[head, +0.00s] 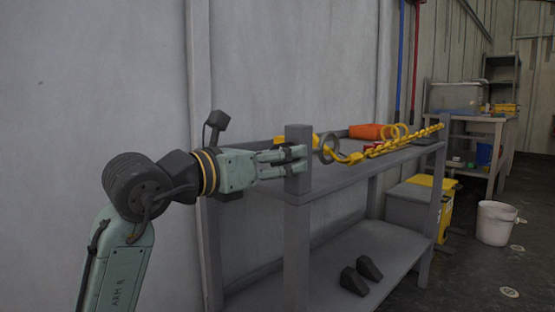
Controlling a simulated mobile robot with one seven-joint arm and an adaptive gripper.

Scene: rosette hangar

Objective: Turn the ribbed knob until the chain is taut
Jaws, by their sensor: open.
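My gripper (299,160) reaches in from the left, and its two fingers are open at the grey post on the near end of the bench. A grey ring (328,148) stands just right of the post, with a yellow hook beside it. The yellow chain (405,141) runs from there along the bench top (345,174) toward the far end. I cannot make out a ribbed knob clearly; the fingers and post may hide it. I cannot tell how taut the chain is, or whether the fingers touch anything.
An orange object (368,131) and yellow rings lie on the bench near the chain. Two dark wedges (361,275) sit on the lower shelf. A grey and yellow bin (410,210) and a white bucket (496,222) stand to the right. The wall is close behind.

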